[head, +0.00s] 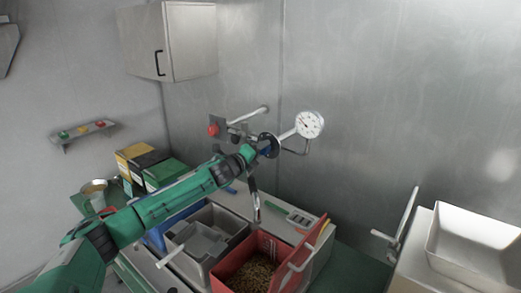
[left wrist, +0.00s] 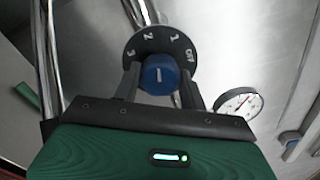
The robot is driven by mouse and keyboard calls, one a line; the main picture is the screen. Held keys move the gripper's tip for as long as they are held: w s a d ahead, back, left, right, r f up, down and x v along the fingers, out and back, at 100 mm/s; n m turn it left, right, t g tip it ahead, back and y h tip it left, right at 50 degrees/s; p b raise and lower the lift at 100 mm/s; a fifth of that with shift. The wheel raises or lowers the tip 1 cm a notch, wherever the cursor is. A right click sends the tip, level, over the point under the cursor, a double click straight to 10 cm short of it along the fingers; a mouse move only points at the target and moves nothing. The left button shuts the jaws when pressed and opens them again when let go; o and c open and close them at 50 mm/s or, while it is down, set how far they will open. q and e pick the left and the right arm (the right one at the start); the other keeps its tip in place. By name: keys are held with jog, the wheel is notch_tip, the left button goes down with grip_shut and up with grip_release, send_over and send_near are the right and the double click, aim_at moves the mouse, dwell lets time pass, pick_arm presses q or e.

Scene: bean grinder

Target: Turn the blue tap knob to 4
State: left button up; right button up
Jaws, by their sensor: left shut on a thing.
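The blue tap knob (left wrist: 159,74) sits at the centre of a black dial plate (left wrist: 160,42) in the left wrist view. OFF, 1, 2 and 3 show on the plate; a 4 is not visible. The knob's white line stands about upright in that view, its upper end toward the gap between 1 and 2. My left gripper (left wrist: 158,82) is shut on the knob, one finger on each side. In the head view, the black dial plate (head: 269,143) shows beyond my left gripper (head: 261,151), with a little blue beside it. My right gripper is not in view.
A round white gauge (head: 309,124) is right of the dial on the pipework. A red knob (head: 213,130) is to its left. Below stand a grey basin (head: 232,222) and a red bin (head: 222,287) of beans. A white tray (head: 476,245) is at right.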

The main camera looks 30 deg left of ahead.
pick_arm(q)
jog(key=shift+f+n+p, duration=0.1)
jog(key=shift+n+p, duration=0.65)
jog(key=shift+n, duration=8.15)
jog(key=o, duration=1)
jog(key=shift+s, duration=0.15)
jog(key=s+b, duration=0.2)
jog(key=s, duration=0.2)
jog(key=s+b, duration=0.2)
jog(key=s, duration=0.3)
jog(key=s+a+b, duration=0.1)
jog(key=s+b, duration=0.2)
jog(key=s, duration=0.1)
jog(key=shift+s+a, duration=0.1)
jog(key=shift+s, duration=0.15)
